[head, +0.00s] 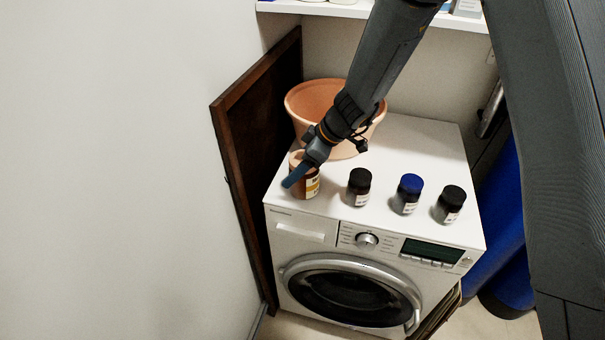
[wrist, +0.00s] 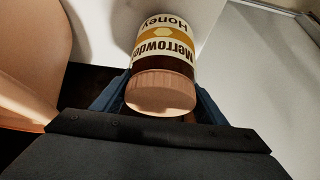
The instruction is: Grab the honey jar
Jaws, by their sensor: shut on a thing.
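The honey jar (head: 311,186) stands at the front left of the white washing machine top. It has a tan lid and a yellow and white label. In the wrist view the jar (wrist: 165,60) appears upside down, with "Honey" on its label and its lid toward my gripper. My gripper (head: 296,175) reaches down over the jar, its blue fingers on either side of it. In the wrist view the fingers of my gripper (wrist: 160,95) are shut on the jar around its lid end. The far finger is mostly hidden in the head view.
Three dark jars stand to the right on the machine: a black-lidded one (head: 359,187), a blue-lidded one (head: 408,194) and another black-lidded one (head: 451,204). A terracotta pot (head: 310,100) stands behind my gripper. A brown wooden board (head: 250,130) leans at the left. A shelf (head: 330,9) is above.

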